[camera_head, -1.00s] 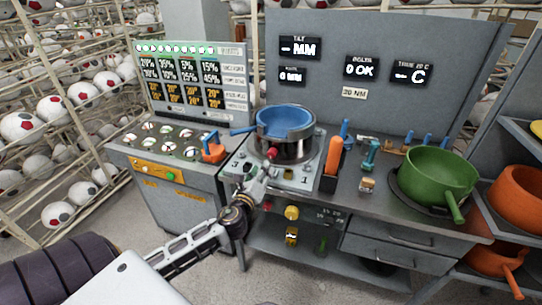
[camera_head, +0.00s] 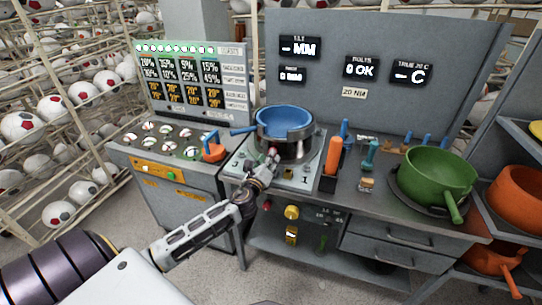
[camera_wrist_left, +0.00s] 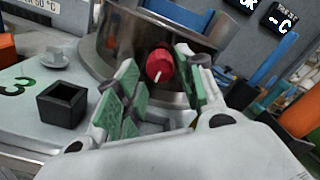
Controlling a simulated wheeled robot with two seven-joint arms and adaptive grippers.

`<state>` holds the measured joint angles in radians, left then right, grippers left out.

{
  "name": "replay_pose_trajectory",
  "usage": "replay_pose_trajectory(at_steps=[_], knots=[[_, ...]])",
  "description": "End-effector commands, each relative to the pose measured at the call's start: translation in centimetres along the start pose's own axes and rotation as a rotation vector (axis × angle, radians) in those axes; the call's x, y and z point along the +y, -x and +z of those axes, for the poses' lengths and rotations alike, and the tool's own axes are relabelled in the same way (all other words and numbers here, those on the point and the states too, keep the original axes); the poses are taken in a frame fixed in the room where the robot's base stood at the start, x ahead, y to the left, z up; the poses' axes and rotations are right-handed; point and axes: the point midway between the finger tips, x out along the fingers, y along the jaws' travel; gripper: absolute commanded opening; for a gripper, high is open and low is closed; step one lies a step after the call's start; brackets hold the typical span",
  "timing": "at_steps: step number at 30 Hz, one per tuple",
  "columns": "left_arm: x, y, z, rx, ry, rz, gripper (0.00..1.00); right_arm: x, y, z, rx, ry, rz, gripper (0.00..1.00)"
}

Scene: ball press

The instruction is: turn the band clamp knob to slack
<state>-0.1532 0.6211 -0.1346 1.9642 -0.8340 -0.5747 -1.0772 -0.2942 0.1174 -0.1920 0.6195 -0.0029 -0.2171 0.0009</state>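The red knob (camera_wrist_left: 160,65) with a white pointer line is on the front of a metal band around the press pot (camera_wrist_left: 190,35). In the head view the pot is a steel ring (camera_head: 287,148) with a blue bowl (camera_head: 284,122) in its top. My left gripper (camera_wrist_left: 157,68) is open, its green-padded fingers on either side of the knob in the picture; I cannot tell whether they touch it. In the head view the left gripper (camera_head: 268,162) reaches the pot's front and largely hides the knob. My right gripper is not in view.
A black square socket (camera_wrist_left: 62,105) stands on the plate left of the gripper. An orange-handled tool (camera_head: 333,155) stands in a holder right of the pot. A green pan (camera_head: 437,175) is farther right. A ball tray console (camera_head: 165,145) is on the left.

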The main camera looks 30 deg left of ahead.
Motion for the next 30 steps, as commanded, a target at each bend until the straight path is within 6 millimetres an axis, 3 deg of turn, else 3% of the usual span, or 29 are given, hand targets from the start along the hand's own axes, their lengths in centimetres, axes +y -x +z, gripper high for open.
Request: replay_pose_trajectory(at_steps=[12, 26, 30], knots=[[0.0, -2.7, 0.0, 0.000, 0.000, 0.000, 0.39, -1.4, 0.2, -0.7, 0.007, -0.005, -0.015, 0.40], [0.0, -3.1, 0.0, 0.000, 0.000, 0.000, 0.39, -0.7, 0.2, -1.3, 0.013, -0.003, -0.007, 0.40], [0.0, -3.1, 0.0, 0.000, 0.000, 0.000, 0.22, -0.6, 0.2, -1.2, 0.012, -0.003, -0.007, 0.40]])
